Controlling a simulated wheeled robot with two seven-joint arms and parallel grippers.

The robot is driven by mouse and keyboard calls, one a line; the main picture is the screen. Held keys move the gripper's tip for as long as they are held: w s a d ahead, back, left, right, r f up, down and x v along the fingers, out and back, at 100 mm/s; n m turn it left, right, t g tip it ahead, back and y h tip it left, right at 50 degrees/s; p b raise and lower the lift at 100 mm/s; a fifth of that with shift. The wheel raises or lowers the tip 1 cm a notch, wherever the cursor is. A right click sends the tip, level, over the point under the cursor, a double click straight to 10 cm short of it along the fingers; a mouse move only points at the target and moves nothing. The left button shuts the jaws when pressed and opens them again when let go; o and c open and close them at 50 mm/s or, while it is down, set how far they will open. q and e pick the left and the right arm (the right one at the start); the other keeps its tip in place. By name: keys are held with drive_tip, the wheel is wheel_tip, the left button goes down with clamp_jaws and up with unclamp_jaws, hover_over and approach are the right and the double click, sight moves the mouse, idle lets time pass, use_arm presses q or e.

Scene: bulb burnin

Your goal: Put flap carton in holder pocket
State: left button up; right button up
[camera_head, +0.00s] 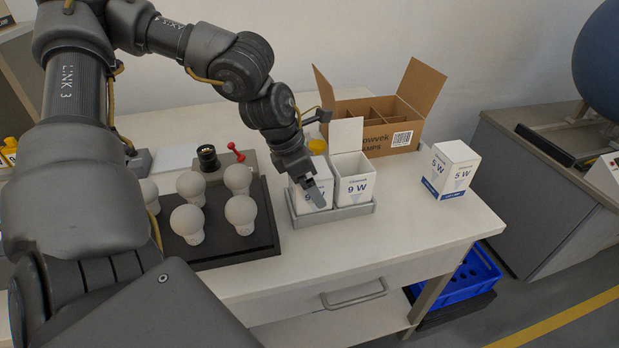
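A grey holder (355,211) with two pockets stands near the table's front edge. A white carton marked 9 W (351,188) stands upright in its right pocket, with its flap (346,134) raised and its top open. Another white carton (327,181) stands upright at the left pocket, partly hidden by my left gripper (316,194). A dark finger of that gripper lies across this carton's front. I cannot tell whether the gripper holds it, or whether the carton is fully seated. My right gripper is not in view.
A closed white 5 W carton (451,169) stands at the right. A brown divided box (382,115) is open behind the holder. Several white bulbs (240,213) stand on a dark tray (262,238) at left. A device with a red lever (238,153) is behind them.

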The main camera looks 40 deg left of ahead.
use_arm(q)
drive_tip(key=p+v, duration=0.1)
drive_tip(key=v, duration=0.9)
drive_tip(key=shift+r, duration=0.3)
drive_tip(key=shift+s+a+r, duration=0.2)
drive_tip(key=shift+s+r, duration=0.05)
drive_tip(key=shift+r, duration=0.4)
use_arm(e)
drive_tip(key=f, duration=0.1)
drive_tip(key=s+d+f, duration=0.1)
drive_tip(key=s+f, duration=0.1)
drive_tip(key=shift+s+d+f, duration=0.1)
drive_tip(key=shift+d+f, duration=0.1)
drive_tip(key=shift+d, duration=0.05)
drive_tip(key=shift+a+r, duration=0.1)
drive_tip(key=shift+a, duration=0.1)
